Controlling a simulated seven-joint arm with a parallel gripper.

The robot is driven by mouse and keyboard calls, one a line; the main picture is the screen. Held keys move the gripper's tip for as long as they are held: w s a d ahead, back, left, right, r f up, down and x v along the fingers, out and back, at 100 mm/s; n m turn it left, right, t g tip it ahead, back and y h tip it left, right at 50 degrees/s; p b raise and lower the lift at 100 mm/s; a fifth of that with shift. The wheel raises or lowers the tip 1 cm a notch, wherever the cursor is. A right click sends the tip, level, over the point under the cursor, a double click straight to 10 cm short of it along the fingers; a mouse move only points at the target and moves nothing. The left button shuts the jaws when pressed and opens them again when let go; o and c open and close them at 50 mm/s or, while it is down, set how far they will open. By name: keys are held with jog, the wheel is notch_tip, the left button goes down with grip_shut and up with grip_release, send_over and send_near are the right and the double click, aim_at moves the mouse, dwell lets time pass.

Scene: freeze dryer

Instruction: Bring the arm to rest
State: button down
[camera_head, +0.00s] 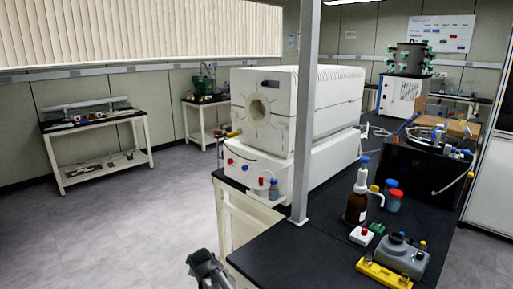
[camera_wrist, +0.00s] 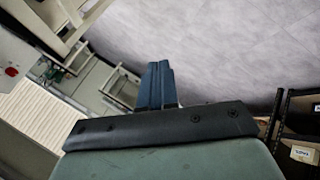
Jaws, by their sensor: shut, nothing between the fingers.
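My gripper (camera_wrist: 158,72) shows in the wrist view. Its two blue-grey fingers are together, with nothing between them, and point away over the grey floor. It touches nothing that I can see. In the head view a dark grey part of my arm (camera_head: 207,271) shows at the bottom edge, left of the black bench (camera_head: 312,252). The rest of the arm is out of that view. The freeze dryer, a white box with a dark drum and green valves (camera_head: 409,60), stands on the far bench at the back right.
A white furnace-like machine (camera_head: 300,100) stands on the bench beside a grey post (camera_head: 304,130). Side tables (camera_head: 95,124) line the left wall. The floor (camera_head: 130,225) between is clear.

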jog(key=s+a+f, duration=0.1)
jog(key=s+f, duration=0.3)
jog(key=f, duration=0.1)
jog(key=s+d+f+m+g+h, duration=0.2)
jog(key=s+d+f+m+g, duration=0.1)
jog(key=s+d+f, duration=0.7)
jog(key=s+d+f+m+g+h, duration=0.1)
jog(key=s+d+f+m+g, duration=0.4)
jog(key=d+f, duration=0.85)
jog(key=s+d+f+m+g, duration=0.2)
jog(key=s+d, duration=0.3)
jog(key=s, duration=0.5)
jog(key=s+d+f+m+g, duration=0.2)
jog(key=s+d, duration=0.4)
jog(key=s, duration=0.5)
jog(key=s+d+f+m+g, duration=0.2)
jog(key=s+d, duration=0.3)
jog(key=s, duration=0.5)
jog(key=shift+s+d+f+m+g, duration=0.15)
jog(key=shift+s+f+m+g, duration=0.25)
jog(key=shift+m, duration=0.4)
